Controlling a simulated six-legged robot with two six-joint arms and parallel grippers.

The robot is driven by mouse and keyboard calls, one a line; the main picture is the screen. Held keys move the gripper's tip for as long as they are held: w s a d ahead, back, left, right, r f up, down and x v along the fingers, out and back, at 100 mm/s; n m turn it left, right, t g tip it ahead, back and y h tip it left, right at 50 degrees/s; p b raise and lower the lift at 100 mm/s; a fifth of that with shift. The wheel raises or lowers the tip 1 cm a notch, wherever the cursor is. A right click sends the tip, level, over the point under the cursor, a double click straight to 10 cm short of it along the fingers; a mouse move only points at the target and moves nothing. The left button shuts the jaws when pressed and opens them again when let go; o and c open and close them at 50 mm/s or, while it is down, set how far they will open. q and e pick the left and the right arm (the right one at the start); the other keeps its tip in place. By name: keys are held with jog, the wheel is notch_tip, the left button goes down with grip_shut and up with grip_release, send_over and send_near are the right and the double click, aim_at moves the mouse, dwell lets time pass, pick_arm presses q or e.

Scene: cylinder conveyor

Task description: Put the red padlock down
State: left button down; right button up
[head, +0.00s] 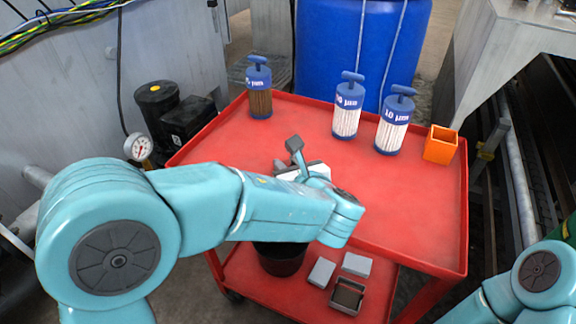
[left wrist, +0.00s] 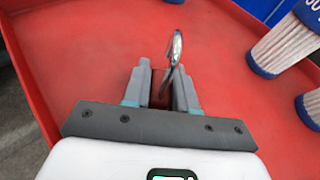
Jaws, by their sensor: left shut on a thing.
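The red padlock (left wrist: 158,88) sits between the two grey fingers of my left gripper (left wrist: 162,78) in the left wrist view. Its metal shackle (left wrist: 175,52) sticks up past the fingertips. The fingers are shut on its body. In the head view my left gripper (head: 293,145) is over the middle of the red cart top (head: 300,112), and the padlock cannot be made out there. I cannot tell whether the padlock touches the cart top. My right gripper is out of view; only part of my right arm shows at lower right.
A brown filter cartridge (head: 259,88) stands at back left. Two white cartridges (head: 347,108) (head: 394,122) and an orange box (head: 440,145) stand at the right. The cart has a raised rim. Its top is bare around my left gripper. The lower shelf holds a black bucket (head: 281,262) and grey blocks.

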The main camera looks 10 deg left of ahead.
pick_arm(q)
jog(key=c, duration=1.3)
grip_release()
jog(key=shift+f, duration=0.2)
jog(key=shift+c, duration=0.2)
jog(key=o, duration=0.4)
jog(key=shift+r, duration=0.1)
jog(key=shift+o, duration=0.2)
jog(key=shift+r, duration=0.25)
jog(key=p+v, duration=0.3)
jog(key=v, duration=0.8)
jog(key=shift+s+f, duration=0.1)
jog(key=shift+s+d, duration=0.25)
jog(key=shift+s, duration=0.1)
